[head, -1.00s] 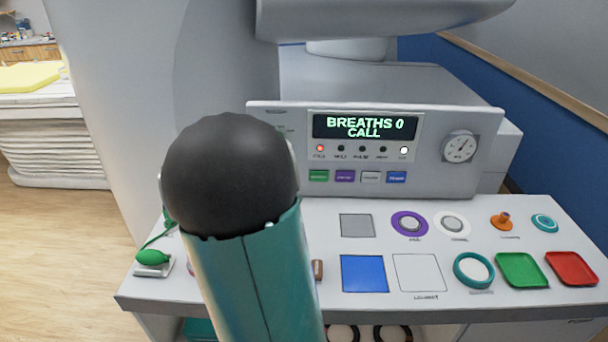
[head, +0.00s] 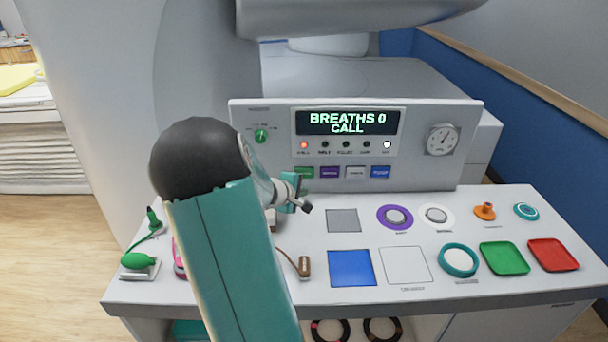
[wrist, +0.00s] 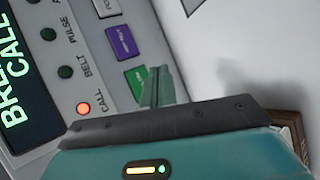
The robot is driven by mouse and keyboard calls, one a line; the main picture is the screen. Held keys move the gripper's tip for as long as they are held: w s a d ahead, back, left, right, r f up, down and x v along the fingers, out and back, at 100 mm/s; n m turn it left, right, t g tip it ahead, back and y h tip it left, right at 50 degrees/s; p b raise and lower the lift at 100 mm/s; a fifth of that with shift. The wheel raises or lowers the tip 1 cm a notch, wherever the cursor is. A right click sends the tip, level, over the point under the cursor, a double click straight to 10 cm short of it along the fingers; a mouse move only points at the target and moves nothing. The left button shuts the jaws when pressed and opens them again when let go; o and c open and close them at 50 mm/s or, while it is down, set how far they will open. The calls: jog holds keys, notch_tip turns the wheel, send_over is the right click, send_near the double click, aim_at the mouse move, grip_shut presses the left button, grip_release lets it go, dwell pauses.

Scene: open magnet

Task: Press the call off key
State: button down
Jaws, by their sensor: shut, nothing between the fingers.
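The console panel (head: 270,115) has a row of keys: green (head: 304,172), purple (head: 330,172), grey (head: 356,172) and blue (head: 381,172). Their labels are too small to read surely, so I cannot tell by text which is call off. The display (head: 347,122) reads BREATHS 0 and CALL. In the wrist view the lamp marked CALL (wrist: 83,108) is lit red. My gripper (head: 300,180) is shut and empty, close in front of the green key. In the wrist view its fingertips (wrist: 160,72) overlap the edge of the green key (wrist: 136,83); contact cannot be told.
A green knob (head: 261,135) and a gauge (head: 441,139) sit on the panel. The worktop (head: 315,214) below holds a blue square (head: 352,268), a purple ring button (head: 395,217), a green tray (head: 504,258) and a red tray (head: 553,255). A brown plug (head: 304,267) lies near my arm.

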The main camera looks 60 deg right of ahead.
aim_at(307, 177)
jog(key=shift+w+d, duration=0.45)
jog(key=shift+d, duration=0.45)
jog(key=shift+w+d, duration=0.45)
jog(key=shift+d, duration=0.4)
jog(key=shift+w+d, duration=0.45)
jog(key=shift+d, duration=0.45)
jog(key=shift+w+d, duration=0.2)
jog(key=shift+d, duration=0.15)
jog(key=shift+w+d, duration=0.2)
jog(key=shift+d, duration=0.25)
dwell(0.6)
jog(key=shift+a, duration=0.15)
jog(key=shift+s+a, duration=0.4)
jog(key=shift+a, duration=0.25)
jog(key=shift+a, duration=0.1)
jog(key=shift+s+a, duration=0.35)
jog(key=shift+a, duration=0.35)
jog(key=shift+s+a, duration=0.4)
jog(key=shift+a, duration=0.35)
jog(key=shift+s+a, duration=0.35)
jog(key=shift+a, duration=0.35)
